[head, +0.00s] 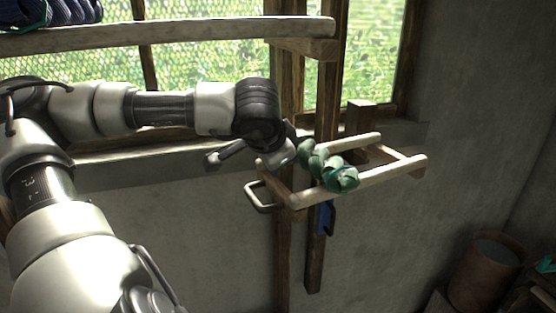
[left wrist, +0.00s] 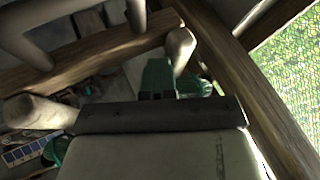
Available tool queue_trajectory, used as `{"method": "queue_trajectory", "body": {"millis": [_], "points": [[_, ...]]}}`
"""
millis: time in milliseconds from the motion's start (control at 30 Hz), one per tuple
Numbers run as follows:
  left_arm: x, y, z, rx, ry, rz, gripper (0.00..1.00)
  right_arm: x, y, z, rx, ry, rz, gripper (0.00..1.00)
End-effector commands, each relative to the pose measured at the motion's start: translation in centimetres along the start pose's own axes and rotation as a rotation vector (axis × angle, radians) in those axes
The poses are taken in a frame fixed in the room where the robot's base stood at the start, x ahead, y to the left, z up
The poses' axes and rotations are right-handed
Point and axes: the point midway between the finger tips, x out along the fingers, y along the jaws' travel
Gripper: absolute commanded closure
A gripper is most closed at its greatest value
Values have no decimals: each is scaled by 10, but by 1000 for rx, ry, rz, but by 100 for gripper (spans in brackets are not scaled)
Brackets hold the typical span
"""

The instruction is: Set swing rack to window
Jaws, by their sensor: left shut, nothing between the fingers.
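The swing rack (head: 372,178) is a wooden frame with two pale rails, standing out from a wooden post below the window (head: 375,50). Its end bar carries a metal loop handle (head: 259,197). Green bundles (head: 335,172) hang across the rails. My left gripper (head: 290,152) is shut and empty, close above the rack's near-left end beside the bundles. Whether it touches the rack is unclear. In the left wrist view the rack's end bar (left wrist: 90,68) crosses at upper left, with the window mesh (left wrist: 285,85) at right. My right gripper is not in view.
A wooden shelf beam (head: 160,35) with dark blue coils (head: 50,12) runs across the top left. A sill (head: 150,160) lies below the window. A blue item (head: 325,217) hangs beneath the rack by the posts. A rusty bucket (head: 483,270) stands at lower right.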

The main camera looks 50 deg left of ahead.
Motion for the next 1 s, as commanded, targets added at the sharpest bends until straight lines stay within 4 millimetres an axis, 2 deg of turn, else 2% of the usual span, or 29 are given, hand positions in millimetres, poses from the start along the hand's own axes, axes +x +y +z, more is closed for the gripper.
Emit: {"method": "queue_trajectory", "body": {"millis": [33, 167, 267, 467, 500, 700, 1000], "points": [[-3, -8, -3, -5, 7, -25, 100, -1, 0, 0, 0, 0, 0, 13], [-8, -8, -4, -5, 9, -27, 100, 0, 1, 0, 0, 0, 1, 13], [-19, -6, -4, -3, 12, -28, 100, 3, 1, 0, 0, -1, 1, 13], [-62, 6, -4, 4, 9, -20, 100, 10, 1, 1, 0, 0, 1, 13], [-63, 15, 5, 5, 9, -17, 100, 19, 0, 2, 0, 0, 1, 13], [-92, 44, 34, 5, 8, -13, 100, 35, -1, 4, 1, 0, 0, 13], [-122, 72, 61, 4, 3, -8, 100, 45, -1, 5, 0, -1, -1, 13]]}}
